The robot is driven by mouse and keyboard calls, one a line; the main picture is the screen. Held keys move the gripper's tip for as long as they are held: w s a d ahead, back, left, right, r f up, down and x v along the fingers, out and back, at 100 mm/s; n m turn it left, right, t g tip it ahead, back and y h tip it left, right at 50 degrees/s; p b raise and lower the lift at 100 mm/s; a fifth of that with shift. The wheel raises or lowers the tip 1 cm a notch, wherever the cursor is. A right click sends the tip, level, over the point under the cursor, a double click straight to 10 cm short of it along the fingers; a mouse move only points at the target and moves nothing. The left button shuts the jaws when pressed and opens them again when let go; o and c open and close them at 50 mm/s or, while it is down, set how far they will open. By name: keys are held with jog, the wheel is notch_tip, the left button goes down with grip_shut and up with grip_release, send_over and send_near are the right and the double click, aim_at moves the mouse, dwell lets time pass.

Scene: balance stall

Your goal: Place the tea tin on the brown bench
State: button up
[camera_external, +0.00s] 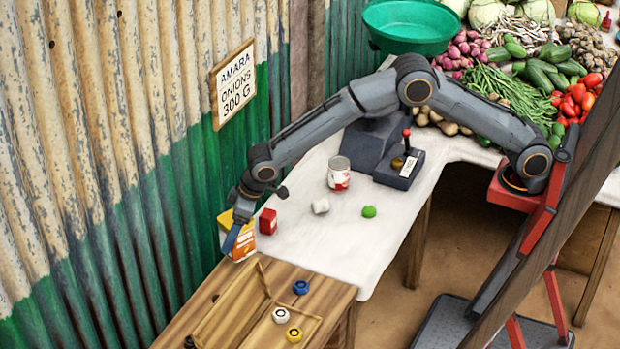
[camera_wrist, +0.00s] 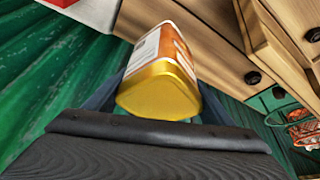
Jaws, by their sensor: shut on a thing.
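The tea tin (camera_external: 243,243) is orange and white with a gold lid. My gripper (camera_external: 236,236) is shut on it, at the left end of the white-covered table, close to the bench's back edge. In the wrist view the tin (camera_wrist: 158,90) lies between my dark fingers (camera_wrist: 160,100), its gold end toward the camera. The brown bench (camera_external: 334,292) is a wooden surface at the bottom of the outside view, just in front of the tin. I cannot tell the tin's height above the surfaces.
A red box (camera_external: 268,221) stands close right of the tin. The bench holds a wooden frame (camera_external: 262,283) and several round pieces (camera_external: 281,315). A corrugated wall (camera_external: 110,150) runs along the left.

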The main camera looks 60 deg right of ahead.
notch_tip(320, 180, down, 9)
jog(key=shift+f+p, duration=0.1)
jog(key=shift+p, duration=1)
jog(key=shift+f, duration=0.15)
jog(key=o, duration=1.2)
jog(key=shift+o, duration=0.2)
